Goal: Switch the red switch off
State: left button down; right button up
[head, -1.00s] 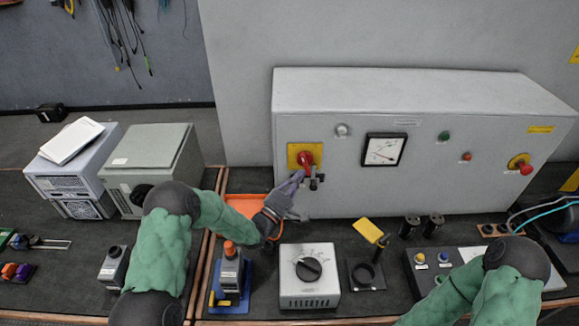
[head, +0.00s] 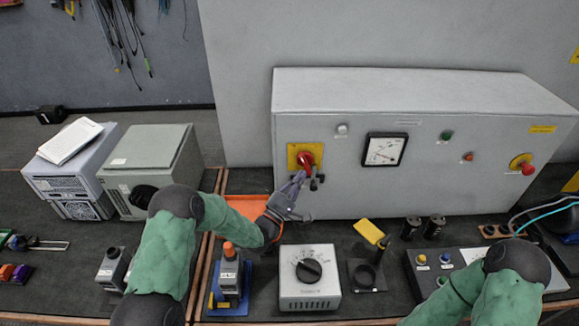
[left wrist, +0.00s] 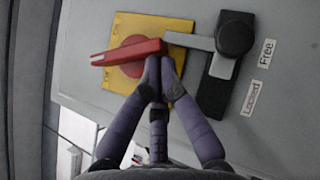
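The red switch (head: 306,161) has a red handle on a yellow plate (head: 292,158), on the front left of the big grey cabinet. In the left wrist view the red handle (left wrist: 122,52) lies across the yellow plate (left wrist: 126,28). A black knob (left wrist: 236,38) with a grey bar sits beside it, the bar reaching close to the handle's end. My left gripper (head: 299,177) is at the handle's lower end. In the left wrist view its fingertips (left wrist: 159,64) are drawn together against or just beside the handle; contact is unclear. My right gripper is out of view.
The grey cabinet (head: 400,97) also carries a meter (head: 384,149) and a red button on yellow (head: 523,163).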

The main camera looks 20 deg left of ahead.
pick_arm(q)
jog(key=shift+d+n+t+y+b, duration=0.3)
jog(key=shift+n+t+b, duration=0.1)
jog(key=shift+n+b, duration=0.2)
dwell(1.1)
jog(key=shift+w+d+f+b, duration=0.1)
jog(key=shift+d+b, duration=0.15)
jog(key=shift+b, duration=0.35)
dwell(1.8)
dwell(0.4)
jog(key=v, duration=0.7)
jog(key=shift+f, duration=0.15)
jog(key=shift+a, duration=0.15)
